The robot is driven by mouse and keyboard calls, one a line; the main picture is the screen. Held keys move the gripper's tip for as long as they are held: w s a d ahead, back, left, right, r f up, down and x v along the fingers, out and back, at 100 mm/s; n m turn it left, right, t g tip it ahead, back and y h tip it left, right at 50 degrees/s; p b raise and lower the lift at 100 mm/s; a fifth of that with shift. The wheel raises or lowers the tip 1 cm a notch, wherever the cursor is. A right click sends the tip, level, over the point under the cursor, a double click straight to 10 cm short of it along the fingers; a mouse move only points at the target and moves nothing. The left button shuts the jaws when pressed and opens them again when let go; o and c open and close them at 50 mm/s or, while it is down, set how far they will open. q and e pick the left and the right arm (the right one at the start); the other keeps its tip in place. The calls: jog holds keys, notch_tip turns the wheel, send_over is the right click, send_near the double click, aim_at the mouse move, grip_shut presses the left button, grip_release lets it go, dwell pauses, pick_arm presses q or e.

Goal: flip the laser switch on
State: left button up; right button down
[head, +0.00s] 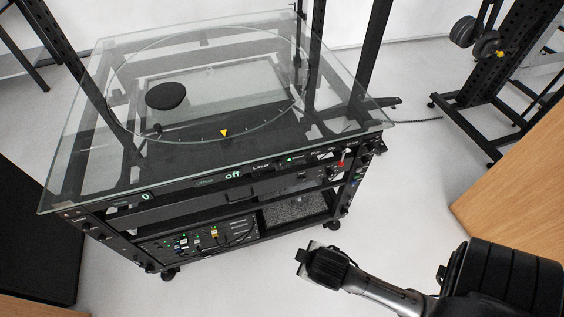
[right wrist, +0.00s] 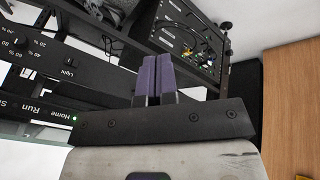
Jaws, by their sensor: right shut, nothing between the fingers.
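The turntable cart has a black front panel (head: 170,190) below its glass top. The word "Laser" (head: 261,164) is on this panel in the head view, right of a lit "off" display (head: 233,175). The laser switch itself is too small to make out. My right gripper (head: 303,257) is in front of the cart's lower right side, apart from the panel. In the right wrist view its two purple-grey fingers (right wrist: 154,80) are shut together and empty. The panel there, with "Light" (right wrist: 69,63), "Home" and "Run" labels, is left of the fingers. My left gripper is out of view.
The glass top (head: 110,165) overhangs the panel and carries a black disc (head: 165,95). A red button (head: 341,163) is at the panel's right end. A wooden surface (head: 515,190) is at the right. Floor is clear before the cart.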

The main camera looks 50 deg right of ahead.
jog(key=w+d+r+n+t+h, duration=0.3)
jog(key=w+n+t+h, duration=0.1)
jog(key=n, duration=0.9)
jog(key=w+d+r+n+t+h, duration=0.3)
jog(key=w+d+r+n+t, duration=0.1)
jog(key=n, duration=0.9)
jog(key=shift+w+d+t+h+p, duration=0.15)
jog(key=shift+w+t+h+p, duration=0.35)
jog(key=shift+t, duration=0.8)
jog(key=shift+r, duration=0.1)
jog(key=shift+w, duration=0.1)
jog(key=b, duration=0.4)
send_near(280, 165)
jog(key=x, duration=0.7)
jog(key=shift+w+d, duration=0.15)
jog(key=shift+w, duration=0.05)
